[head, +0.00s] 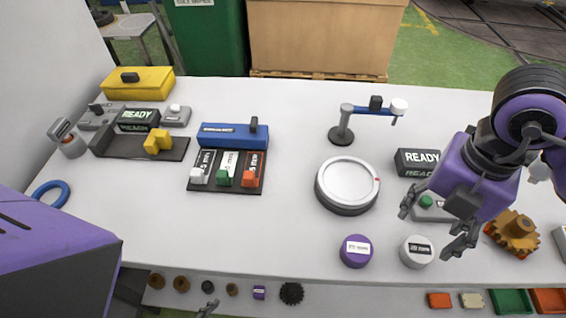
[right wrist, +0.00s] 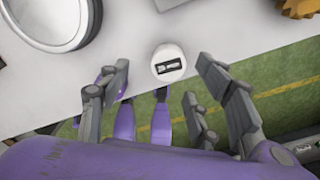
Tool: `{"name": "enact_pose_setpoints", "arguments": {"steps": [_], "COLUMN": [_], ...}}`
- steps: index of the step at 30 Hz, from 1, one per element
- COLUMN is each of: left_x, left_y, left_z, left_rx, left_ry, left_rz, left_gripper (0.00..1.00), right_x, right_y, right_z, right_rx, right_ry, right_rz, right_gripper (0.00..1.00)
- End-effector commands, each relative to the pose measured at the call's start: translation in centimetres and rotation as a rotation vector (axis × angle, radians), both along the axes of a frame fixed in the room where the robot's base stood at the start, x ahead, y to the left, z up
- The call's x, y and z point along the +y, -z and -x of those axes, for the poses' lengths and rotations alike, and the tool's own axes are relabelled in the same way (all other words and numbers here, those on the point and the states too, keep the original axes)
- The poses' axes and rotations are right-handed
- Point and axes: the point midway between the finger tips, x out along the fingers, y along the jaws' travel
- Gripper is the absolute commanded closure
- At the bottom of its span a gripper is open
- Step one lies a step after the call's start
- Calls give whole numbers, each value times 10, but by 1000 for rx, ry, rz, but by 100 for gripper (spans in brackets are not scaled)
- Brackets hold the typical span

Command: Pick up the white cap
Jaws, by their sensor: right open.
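The white cap (head: 416,252), a short round piece with a dark label on top, stands near the front edge of the white table. It also shows in the right wrist view (right wrist: 168,64), between the finger lines and slightly beyond the tips. My right gripper (head: 428,232) is open and empty, its fingers pointing down just above and behind the cap, apparently not touching it. My left arm fills the lower left of the head view. A small grey part of what looks like my left gripper (head: 208,309) shows at the bottom edge; its jaws cannot be made out.
A purple cap (head: 356,251) stands left of the white cap. A round white-topped turntable (head: 347,183) is behind them. A brown gear (head: 514,232) and a black READY box (head: 417,162) are near my right gripper. The table's middle left is clear.

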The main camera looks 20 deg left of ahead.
Motion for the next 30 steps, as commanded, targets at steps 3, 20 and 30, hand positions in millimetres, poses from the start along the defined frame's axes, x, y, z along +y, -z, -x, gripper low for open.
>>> {"name": "enact_pose_setpoints", "arguments": {"steps": [3, 20, 30], "left_x": [-1, 2, 2], "left_y": [0, 3, 4], "left_z": [-1, 16, 17], "left_rx": [0, 30, 32], "left_ry": [1, -7, -7], "left_rz": [1, -1, -1], "left_gripper": [49, 49, 49], "right_x": [-5, -8, -8], "right_y": [2, 71, 75], "right_z": [-2, 7, 6], "right_rx": [-12, -11, -13], "right_ry": [8, 7, 6], "right_rz": [19, 16, 15], "right_gripper": [42, 42, 47]}}
